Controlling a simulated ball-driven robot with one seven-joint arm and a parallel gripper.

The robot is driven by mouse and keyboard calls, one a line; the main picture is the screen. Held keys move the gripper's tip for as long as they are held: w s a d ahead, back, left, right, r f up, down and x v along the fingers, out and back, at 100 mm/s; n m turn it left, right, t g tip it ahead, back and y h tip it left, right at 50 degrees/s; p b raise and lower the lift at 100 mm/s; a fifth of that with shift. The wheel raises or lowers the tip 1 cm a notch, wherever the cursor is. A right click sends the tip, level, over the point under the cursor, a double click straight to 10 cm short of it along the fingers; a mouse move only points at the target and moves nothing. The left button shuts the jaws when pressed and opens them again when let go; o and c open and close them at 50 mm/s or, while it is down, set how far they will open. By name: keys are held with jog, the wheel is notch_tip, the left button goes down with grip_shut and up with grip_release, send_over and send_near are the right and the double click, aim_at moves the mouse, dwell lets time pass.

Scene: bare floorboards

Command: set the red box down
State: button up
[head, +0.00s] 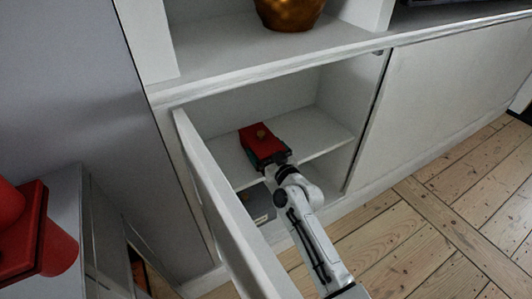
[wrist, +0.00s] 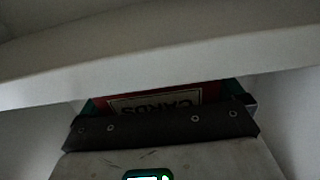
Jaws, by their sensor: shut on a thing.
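The red box (head: 262,141) is inside the open white cabinet, over its inner shelf (head: 312,130), in the head view. It has a small tan spot on top and a dark green side. My gripper (head: 274,161) is shut on its near end, with my arm reaching in from the lower right. I cannot tell whether the box touches the shelf. In the wrist view the box (wrist: 165,99) shows the printed word "CARDS" upside down, behind the dark edge of my gripper (wrist: 163,124). Most of the box is hidden there.
The open cabinet door (head: 222,205) stands left of my arm. A dark grey box (head: 258,204) sits below the shelf. Red objects (head: 30,232) are at far left. The shelf right of the red box is clear.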

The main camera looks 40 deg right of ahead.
jog(key=shift+r, duration=0.1)
jog(key=o, duration=0.7)
jog(key=shift+s, duration=0.1)
